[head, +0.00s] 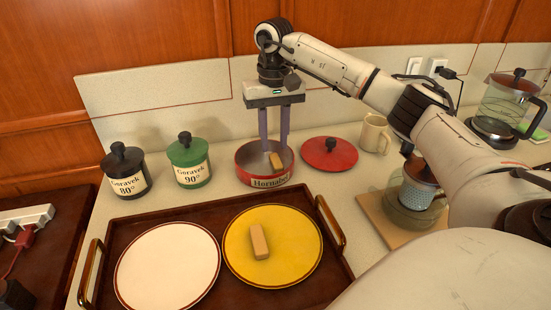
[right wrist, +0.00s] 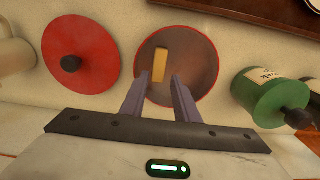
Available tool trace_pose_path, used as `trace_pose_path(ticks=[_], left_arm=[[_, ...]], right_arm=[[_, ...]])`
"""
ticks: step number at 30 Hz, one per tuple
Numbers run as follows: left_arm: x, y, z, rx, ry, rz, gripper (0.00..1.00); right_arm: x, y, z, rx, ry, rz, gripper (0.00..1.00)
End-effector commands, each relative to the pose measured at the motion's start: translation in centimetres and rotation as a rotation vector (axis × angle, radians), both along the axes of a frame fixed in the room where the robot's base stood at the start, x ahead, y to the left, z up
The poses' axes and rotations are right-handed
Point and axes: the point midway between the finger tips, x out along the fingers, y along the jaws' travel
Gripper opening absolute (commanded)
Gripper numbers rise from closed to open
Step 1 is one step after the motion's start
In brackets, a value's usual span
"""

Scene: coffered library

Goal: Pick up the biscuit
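A tan, block-shaped biscuit (head: 276,160) lies in the open red tin (head: 263,182), whose front label seems to read "Hornabe". The biscuit also shows in the right wrist view (right wrist: 160,65), inside the tin's round rim (right wrist: 205,88). My right gripper (head: 274,146) points down into the tin with its fingers apart. In the right wrist view the right gripper (right wrist: 159,82) has the biscuit just beyond its fingertips, in line with the gap; contact is not visible. A second biscuit (head: 259,242) lies on the yellow plate (head: 300,262). My left gripper is not in view.
The red lid (head: 330,155) lies right of the tin, with a cream mug (head: 374,134) beyond. Green (head: 189,162) and black (head: 125,172) canisters stand to the left. A brown tray (head: 215,215) in front holds the yellow plate and a white plate (head: 167,268).

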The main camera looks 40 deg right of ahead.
Motion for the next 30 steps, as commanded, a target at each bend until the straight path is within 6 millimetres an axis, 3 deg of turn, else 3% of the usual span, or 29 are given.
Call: trace_pose_path(ticks=[8, 17, 22, 30], left_arm=[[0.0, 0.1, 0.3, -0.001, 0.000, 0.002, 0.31], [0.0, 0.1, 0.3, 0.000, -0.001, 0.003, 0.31], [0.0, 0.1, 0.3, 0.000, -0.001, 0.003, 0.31], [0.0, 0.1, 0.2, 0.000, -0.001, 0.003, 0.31]], right_arm=[[-0.5, -0.1, -3.9, -0.002, 0.003, 0.000, 0.28], [-0.4, -0.1, -4.4, -0.001, 0.000, -0.001, 0.28], [-0.4, -0.1, -4.4, 0.000, 0.001, -0.001, 0.00], [-0.4, -0.1, -4.3, -0.001, 0.000, -0.001, 0.00]])
